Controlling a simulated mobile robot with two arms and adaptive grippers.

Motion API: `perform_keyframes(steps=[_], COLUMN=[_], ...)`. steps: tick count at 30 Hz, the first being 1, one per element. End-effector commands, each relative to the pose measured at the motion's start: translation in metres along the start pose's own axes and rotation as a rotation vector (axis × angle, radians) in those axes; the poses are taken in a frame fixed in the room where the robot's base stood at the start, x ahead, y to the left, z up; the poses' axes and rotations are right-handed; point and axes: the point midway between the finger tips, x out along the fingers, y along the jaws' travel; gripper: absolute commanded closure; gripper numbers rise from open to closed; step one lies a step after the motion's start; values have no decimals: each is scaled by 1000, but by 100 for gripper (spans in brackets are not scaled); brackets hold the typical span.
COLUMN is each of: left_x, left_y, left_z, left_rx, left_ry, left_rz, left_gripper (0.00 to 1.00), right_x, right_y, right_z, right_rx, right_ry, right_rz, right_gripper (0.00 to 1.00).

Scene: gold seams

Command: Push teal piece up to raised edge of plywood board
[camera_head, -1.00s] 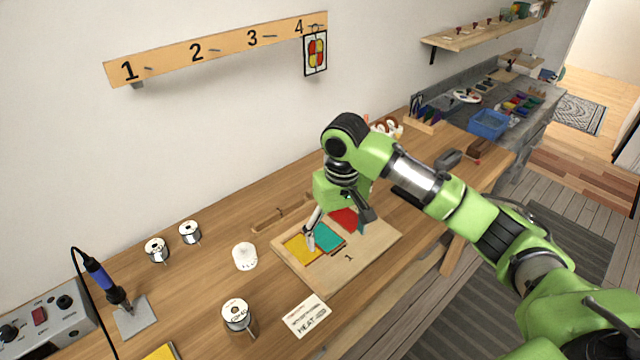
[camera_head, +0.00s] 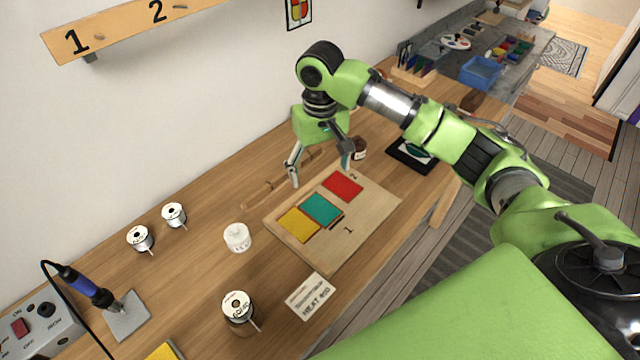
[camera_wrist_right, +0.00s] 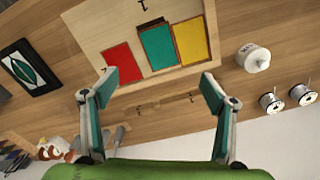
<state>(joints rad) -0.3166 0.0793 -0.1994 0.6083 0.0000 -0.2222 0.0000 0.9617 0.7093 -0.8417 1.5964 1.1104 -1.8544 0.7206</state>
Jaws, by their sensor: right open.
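The plywood board (camera_head: 370,225) lies on the bench with a yellow piece (camera_head: 298,224), the teal piece (camera_head: 322,209) and a red piece (camera_head: 343,186) in a row along its wall-side edge. The teal piece is in the middle, close beside the yellow one; a thin dark strip shows along its front side. My right gripper (camera_head: 320,172) is open and empty, above the wall side of the board. In the right wrist view its fingers are spread, with the teal piece (camera_wrist_right: 158,48) beyond them. My left gripper is not in view.
A white jar (camera_head: 237,238), a solder spool (camera_head: 238,308) and a paper card (camera_head: 311,296) lie left and in front of the board. A small dark jar (camera_head: 359,148) and a dark framed picture (camera_head: 412,153) stand behind it. A soldering iron (camera_head: 90,287) is far left.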

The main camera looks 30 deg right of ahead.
Motion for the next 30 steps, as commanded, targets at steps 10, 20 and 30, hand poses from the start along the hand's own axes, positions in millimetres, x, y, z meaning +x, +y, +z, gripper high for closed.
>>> perform_keyframes(steps=[10,20,30], left_x=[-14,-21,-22], left_y=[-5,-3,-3], left_z=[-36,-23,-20], left_rx=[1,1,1], left_ry=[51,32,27], left_rz=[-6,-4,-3], left_gripper=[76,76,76], right_x=[64,115,127], right_y=[0,0,0], right_z=[1,0,0], right_rx=[1,0,-1], right_ry=[-4,-1,1], right_rz=[1,1,1], right_gripper=[22,22,22])
